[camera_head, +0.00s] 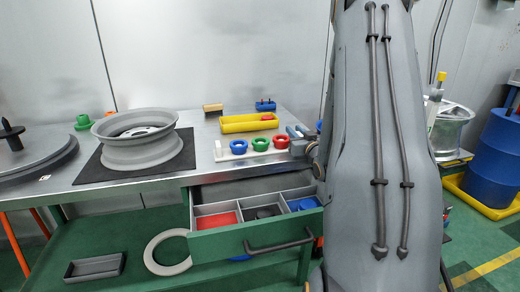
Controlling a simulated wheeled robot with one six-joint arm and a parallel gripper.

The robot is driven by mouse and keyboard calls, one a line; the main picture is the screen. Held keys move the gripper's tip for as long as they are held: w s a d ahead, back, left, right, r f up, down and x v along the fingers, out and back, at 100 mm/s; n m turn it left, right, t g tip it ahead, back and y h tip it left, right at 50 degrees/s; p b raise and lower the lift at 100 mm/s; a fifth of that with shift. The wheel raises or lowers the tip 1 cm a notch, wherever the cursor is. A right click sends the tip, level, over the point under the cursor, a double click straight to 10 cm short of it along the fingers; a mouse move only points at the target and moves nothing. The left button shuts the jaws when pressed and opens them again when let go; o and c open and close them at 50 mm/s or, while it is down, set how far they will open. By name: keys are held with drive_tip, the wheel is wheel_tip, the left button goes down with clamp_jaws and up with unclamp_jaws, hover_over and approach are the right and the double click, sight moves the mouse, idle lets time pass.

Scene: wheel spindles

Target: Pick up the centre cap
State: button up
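An open drawer (250,245) under the workbench has three compartments. A dark round disc (267,212) lies in the middle one; it may be the centre cap, but it is too small and shaded to be sure. A red flat piece (218,220) is in the left compartment and a blue piece (302,204) in the right one. What looks like my gripper (299,138) shows partly at the bench's right end, above and behind the drawer, beside my large grey arm. Its fingers are too small and covered to read, and I see nothing clearly held.
A wheel rim (138,138) lies on a black mat. A white holder (220,152) carries blue, green and red rings next to a yellow tray (245,123). A pale ring (166,252) and grey tray (95,267) are on the lower shelf. A blue barrel (490,160) stands right.

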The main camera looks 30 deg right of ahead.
clamp_jaws()
drive_tip(key=shift+r, duration=0.1)
